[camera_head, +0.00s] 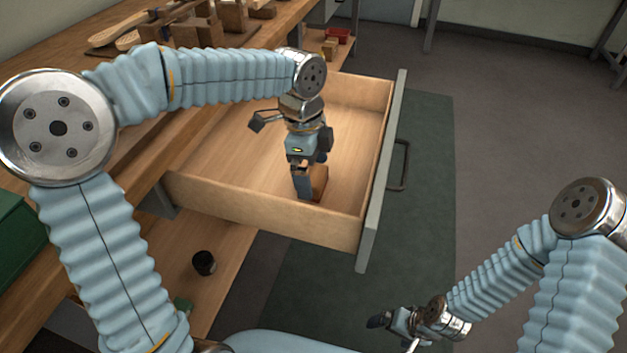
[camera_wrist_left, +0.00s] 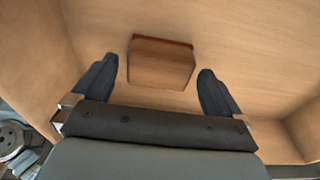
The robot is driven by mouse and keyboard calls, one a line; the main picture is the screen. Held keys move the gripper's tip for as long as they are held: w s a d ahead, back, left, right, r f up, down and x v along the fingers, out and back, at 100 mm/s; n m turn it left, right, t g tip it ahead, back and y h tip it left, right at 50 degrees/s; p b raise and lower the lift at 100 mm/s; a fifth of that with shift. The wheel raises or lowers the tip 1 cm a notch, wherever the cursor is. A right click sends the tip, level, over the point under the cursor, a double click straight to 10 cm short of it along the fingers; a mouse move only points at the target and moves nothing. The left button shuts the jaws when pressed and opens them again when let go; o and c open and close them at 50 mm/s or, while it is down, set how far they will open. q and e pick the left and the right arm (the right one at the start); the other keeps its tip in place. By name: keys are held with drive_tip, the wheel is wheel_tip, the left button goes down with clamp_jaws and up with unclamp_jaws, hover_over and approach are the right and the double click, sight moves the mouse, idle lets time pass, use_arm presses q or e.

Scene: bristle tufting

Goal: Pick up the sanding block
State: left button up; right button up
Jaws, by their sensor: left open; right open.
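The sanding block (camera_head: 320,182) is a small brown wooden block with a reddish edge strip, lying on the floor of the open drawer (camera_head: 262,207). In the left wrist view the block (camera_wrist_left: 160,64) lies between the lines of the two dark fingers, with a gap on each side. My left gripper (camera_head: 306,185) reaches down into the drawer at the block, open and empty; it partly hides the block in the head view. Fingers show in the left wrist view (camera_wrist_left: 155,80). My right gripper (camera_head: 385,321) is open and empty, low outside the drawer.
The drawer's walls and its grey front (camera_head: 377,190) with a dark handle (camera_head: 404,165) surround the left gripper. The drawer floor around the block is clear. A black cup-like object (camera_head: 204,263) stands on the lower shelf. Wooden items crowd the bench top (camera_head: 62,85).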

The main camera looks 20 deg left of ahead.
use_arm(q)
wheel_tip(320, 180, down, 2)
drive_tip(key=shift+d, duration=0.15)
drive_tip(key=shift+c, duration=0.5)
drive_tip(key=c, duration=1)
drive_tip(key=shift+o, duration=0.2)
drive_tip(key=shift+r, duration=0.15)
